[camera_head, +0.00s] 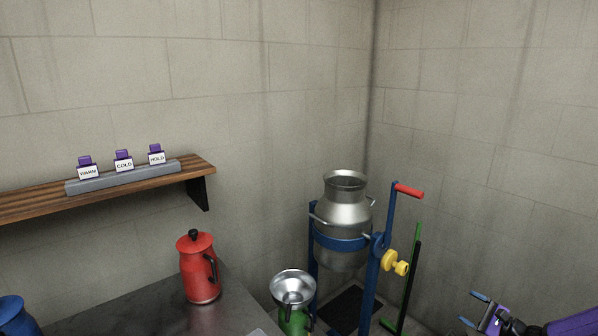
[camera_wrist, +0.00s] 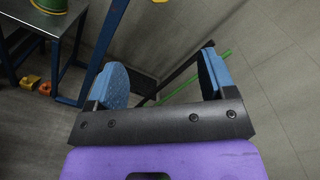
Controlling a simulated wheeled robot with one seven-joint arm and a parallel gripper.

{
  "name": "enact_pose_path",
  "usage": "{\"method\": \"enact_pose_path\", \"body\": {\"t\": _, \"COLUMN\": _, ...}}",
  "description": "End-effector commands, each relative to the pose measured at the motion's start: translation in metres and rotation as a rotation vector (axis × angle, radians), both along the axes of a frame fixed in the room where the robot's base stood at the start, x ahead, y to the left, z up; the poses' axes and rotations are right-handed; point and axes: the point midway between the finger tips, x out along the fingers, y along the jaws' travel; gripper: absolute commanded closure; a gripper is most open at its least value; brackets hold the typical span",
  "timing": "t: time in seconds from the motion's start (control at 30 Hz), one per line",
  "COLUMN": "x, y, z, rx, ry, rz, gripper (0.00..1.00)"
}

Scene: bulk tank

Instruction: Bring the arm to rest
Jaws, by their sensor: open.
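My gripper (camera_head: 474,309) shows at the lower right corner of the head view, beside the blue stand and apart from it. In the wrist view my gripper (camera_wrist: 163,80) has its two blue-padded fingers spread wide with nothing between them. Beyond the fingers are the grey floor and a green rod (camera_wrist: 185,90). My purple wrist fills the bottom of the wrist view. Most of my arm is out of the head view.
A steel milk can (camera_head: 346,212) sits in a blue tilting stand (camera_head: 370,285) with a red handle (camera_head: 409,190) and yellow knob (camera_head: 394,262). A red jug (camera_head: 198,268) stands on the counter (camera_head: 150,318). A wall shelf (camera_head: 40,205) holds purple-topped tags. A funnel (camera_head: 293,286) tops a green can (camera_head: 292,321).

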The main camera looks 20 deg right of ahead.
Motion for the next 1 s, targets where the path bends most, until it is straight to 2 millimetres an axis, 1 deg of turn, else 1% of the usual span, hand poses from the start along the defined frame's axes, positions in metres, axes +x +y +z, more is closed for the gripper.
{"method": "enact_pose_path", "body": {"t": 0.07, "x": 0.000, "y": 0.000, "z": 0.000, "rx": -0.001, "ry": 0.000, "rz": 0.001, "gripper": 0.23}}
{"method": "enact_pose_path", "body": {"t": 0.33, "x": 0.008, "y": 0.010, "z": 0.017, "rx": -0.043, "ry": 0.023, "rz": 0.076, "gripper": 0.23}}
{"method": "enact_pose_path", "body": {"t": 0.57, "x": 0.017, "y": 0.023, "z": 0.038, "rx": -0.096, "ry": 0.053, "rz": 0.170, "gripper": 0.23}}
{"method": "enact_pose_path", "body": {"t": 0.77, "x": 0.029, "y": 0.042, "z": 0.066, "rx": -0.169, "ry": 0.092, "rz": 0.290, "gripper": 0.23}}
{"method": "enact_pose_path", "body": {"t": 0.87, "x": 0.036, "y": 0.057, "z": 0.086, "rx": -0.225, "ry": 0.122, "rz": 0.377, "gripper": 0.23}}
{"method": "enact_pose_path", "body": {"t": 1.0, "x": 0.045, "y": 0.083, "z": 0.121, "rx": -0.326, "ry": 0.171, "rz": 0.514, "gripper": 0.23}}
